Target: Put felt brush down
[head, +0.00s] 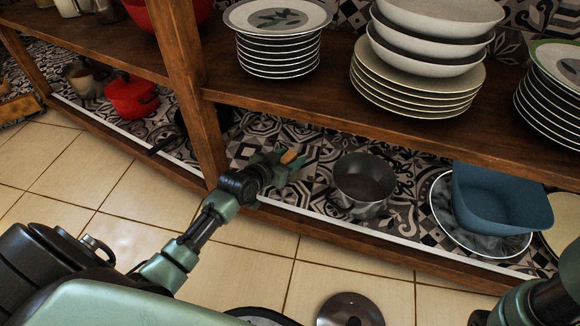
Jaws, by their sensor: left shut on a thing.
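My left gripper (291,167) reaches over the front edge of the lower shelf, in the opening right of the wooden post. It is shut on the felt brush (289,157), of which only a small orange-brown part shows between the green fingers. The rest of the brush is hidden by the gripper. I cannot tell whether the brush touches the patterned shelf (322,148). Part of my right arm shows at the bottom right corner, but its gripper is out of view.
A metal pot (363,184) stands right of the left gripper. Further right, a blue square bowl (502,197) sits on a plate (441,205). A wooden post (192,90) rises left of the gripper. The upper shelf (305,104) holds stacked plates and bowls.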

